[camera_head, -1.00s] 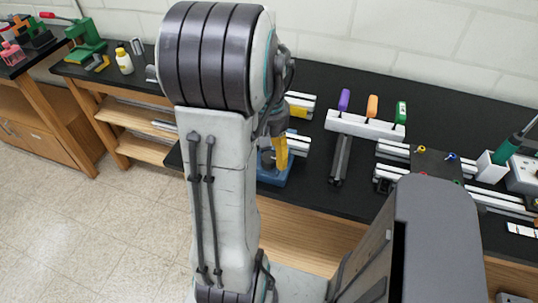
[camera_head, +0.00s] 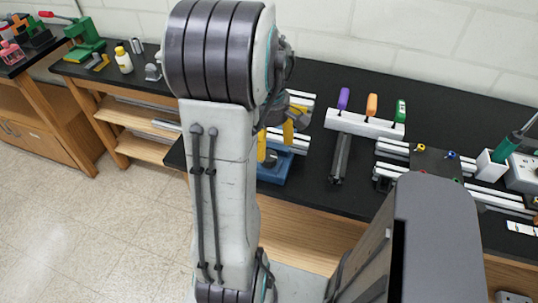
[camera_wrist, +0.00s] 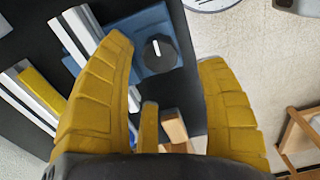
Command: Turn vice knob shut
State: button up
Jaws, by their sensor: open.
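The blue vice (camera_head: 275,174) sits at the front edge of the black bench in the head view, partly hidden by my arm and gripper. In the wrist view the blue vice body (camera_wrist: 118,35) shows with its round dark grey knob (camera_wrist: 159,54), whose white line runs nearly along the picture's vertical. My gripper (camera_wrist: 165,62) is open. Its two yellow fingers are on either side of the knob in the picture, with gaps between; no contact is visible. In the head view my gripper (camera_head: 276,140) is over the vice, largely behind my arm.
Light extrusion bars (camera_wrist: 74,38) lie beside the vice, one with a yellow piece (camera_wrist: 40,88). A white rack (camera_head: 366,125) with purple, orange and green-handled tools stands to the right. The wooden front and floor lie below the bench edge.

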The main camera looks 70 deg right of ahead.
aim_at(269, 155)
jog(key=shift+f, duration=2.75)
jog(key=c, duration=1.2)
jog(key=shift+m+b, duration=0.4)
jog(key=shift+m, duration=0.8)
jog(key=o, duration=1.2)
